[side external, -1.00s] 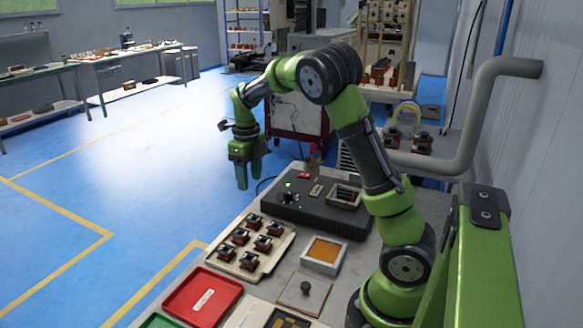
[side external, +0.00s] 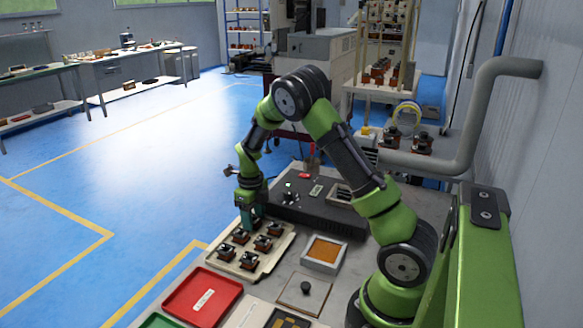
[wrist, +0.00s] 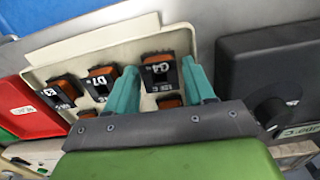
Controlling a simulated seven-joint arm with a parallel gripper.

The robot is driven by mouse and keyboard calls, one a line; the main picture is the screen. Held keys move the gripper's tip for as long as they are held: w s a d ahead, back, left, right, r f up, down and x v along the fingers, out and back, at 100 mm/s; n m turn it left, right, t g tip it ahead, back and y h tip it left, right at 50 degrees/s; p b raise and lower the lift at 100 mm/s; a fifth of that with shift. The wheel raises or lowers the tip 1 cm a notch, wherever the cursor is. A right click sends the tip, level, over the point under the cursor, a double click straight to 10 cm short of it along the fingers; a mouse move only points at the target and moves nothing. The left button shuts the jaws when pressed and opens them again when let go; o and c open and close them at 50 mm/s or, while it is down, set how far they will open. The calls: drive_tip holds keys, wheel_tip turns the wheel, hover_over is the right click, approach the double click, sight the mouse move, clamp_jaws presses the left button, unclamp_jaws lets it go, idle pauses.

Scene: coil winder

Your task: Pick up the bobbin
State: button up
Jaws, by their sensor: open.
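Several dark-and-orange bobbins stand in rows in a cream tray (side external: 222,268) on the bench. My gripper (side external: 250,220) points down over the tray's far corner, with its jaws open. In the side view that bobbin is mostly hidden by the gripper.
A black box unit (side external: 310,215) with a knob stands close beyond the tray. A red tray (side external: 190,305) lies in front, and a white box with orange contents (side external: 324,250) sits to the right.

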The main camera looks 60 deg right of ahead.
drive_tip(key=c, duration=0.8)
drive_tip(key=shift+r, duration=0.1)
